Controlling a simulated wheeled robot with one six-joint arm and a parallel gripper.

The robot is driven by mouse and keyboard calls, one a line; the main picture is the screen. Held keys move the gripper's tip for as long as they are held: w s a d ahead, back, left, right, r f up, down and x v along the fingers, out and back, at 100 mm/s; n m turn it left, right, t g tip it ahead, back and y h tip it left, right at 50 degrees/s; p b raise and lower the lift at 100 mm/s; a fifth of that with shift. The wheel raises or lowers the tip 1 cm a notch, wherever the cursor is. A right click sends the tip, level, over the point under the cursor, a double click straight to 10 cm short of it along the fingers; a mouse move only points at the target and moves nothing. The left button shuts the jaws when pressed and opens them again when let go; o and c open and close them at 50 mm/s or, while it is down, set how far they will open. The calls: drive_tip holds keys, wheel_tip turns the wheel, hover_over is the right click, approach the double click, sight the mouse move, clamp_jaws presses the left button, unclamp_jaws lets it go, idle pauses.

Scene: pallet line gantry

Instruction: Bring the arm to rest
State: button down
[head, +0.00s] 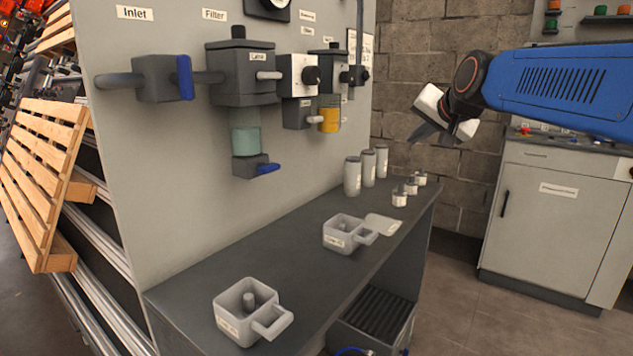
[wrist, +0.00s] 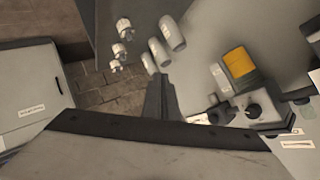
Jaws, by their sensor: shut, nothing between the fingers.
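My blue arm (head: 560,88) reaches in from the right edge of the head view, raised above the bench. My gripper (head: 436,138) hangs at its end, in front of the brick wall and to the right of the grey panel, apart from everything around it. Its dark fingers also show in the wrist view (wrist: 160,98), shut together with nothing between them. In the wrist view the bench items lie beyond the fingertips.
A dark bench (head: 300,240) carries two square cups (head: 250,325) (head: 345,245), several grey cylinders (head: 352,177) and small jars (head: 399,196). The panel (head: 130,200) holds valves and a filter (head: 240,85). A grey cabinet (head: 540,230) stands right. Floor between is clear.

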drive_tip(key=s+d+f+n+g+h, duration=0.1)
drive_tip(key=s+d+f+n+g, duration=0.1)
drive_tip(key=s+f, duration=1.4)
drive_tip(key=s+d+f+n+g+h, duration=0.1)
drive_tip(key=s+f+n+g, duration=0.3)
drive_tip(key=s+f, duration=1.2)
drive_tip(key=s+d, duration=0.1)
drive_tip(key=s, duration=0.3)
drive_tip(key=shift+s+d+f+g, duration=0.3)
drive_tip(key=shift+s, duration=0.1)
